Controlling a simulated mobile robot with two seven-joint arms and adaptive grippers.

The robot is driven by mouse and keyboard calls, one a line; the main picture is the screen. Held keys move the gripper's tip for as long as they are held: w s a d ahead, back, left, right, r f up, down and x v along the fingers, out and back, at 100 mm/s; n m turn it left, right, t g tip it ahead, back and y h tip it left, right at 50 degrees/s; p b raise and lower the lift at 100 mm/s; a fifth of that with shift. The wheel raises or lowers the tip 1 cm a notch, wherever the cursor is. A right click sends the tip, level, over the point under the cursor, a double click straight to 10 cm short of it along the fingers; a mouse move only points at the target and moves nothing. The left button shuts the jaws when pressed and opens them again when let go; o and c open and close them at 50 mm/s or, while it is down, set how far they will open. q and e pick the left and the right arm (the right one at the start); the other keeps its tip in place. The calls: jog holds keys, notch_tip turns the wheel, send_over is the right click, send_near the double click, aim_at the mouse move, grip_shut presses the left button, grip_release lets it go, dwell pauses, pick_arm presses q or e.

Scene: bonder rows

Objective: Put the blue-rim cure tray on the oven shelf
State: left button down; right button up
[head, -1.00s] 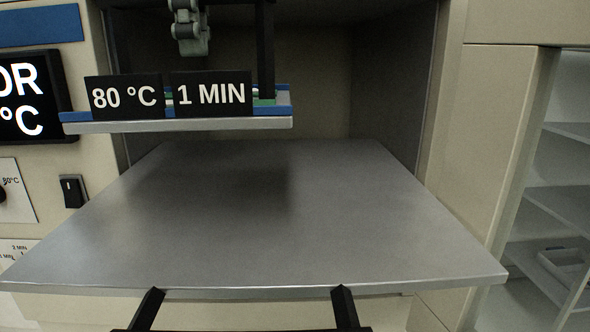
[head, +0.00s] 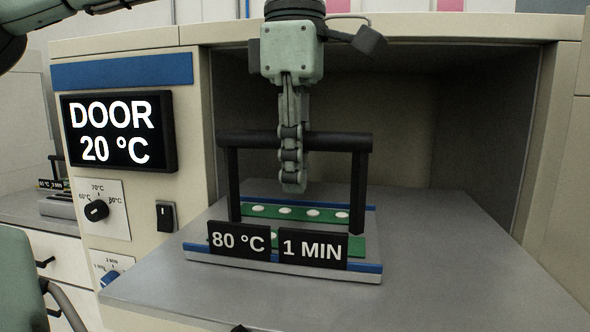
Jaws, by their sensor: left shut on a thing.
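The blue-rim cure tray (head: 200,252) carries green boards with white round spots, black labels reading 80 °C and 1 MIN, and a black bar handle on two posts. My left gripper (head: 292,155) comes down from above and is shut on the handle bar. The tray looks level over the grey metal oven shelf (head: 460,255), toward its left side. I cannot tell whether its underside touches the shelf. The shelf sticks out of the open oven chamber (head: 430,130). My right gripper is not in view.
The oven's left panel has a display (head: 118,132) reading DOOR 20 °C, a temperature knob (head: 96,210) and a switch (head: 166,216). The shelf is bare right of the tray. Another labelled tray (head: 56,206) stands on a counter at far left.

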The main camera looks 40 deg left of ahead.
pick_arm(q)
jog(key=c, duration=1.5)
grip_release()
jog(key=shift+o, duration=0.2)
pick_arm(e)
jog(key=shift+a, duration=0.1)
pick_arm(q)
jog(key=shift+r, duration=0.15)
notch_tip(320, 180, up, 10)
jog(key=shift+r, duration=0.9)
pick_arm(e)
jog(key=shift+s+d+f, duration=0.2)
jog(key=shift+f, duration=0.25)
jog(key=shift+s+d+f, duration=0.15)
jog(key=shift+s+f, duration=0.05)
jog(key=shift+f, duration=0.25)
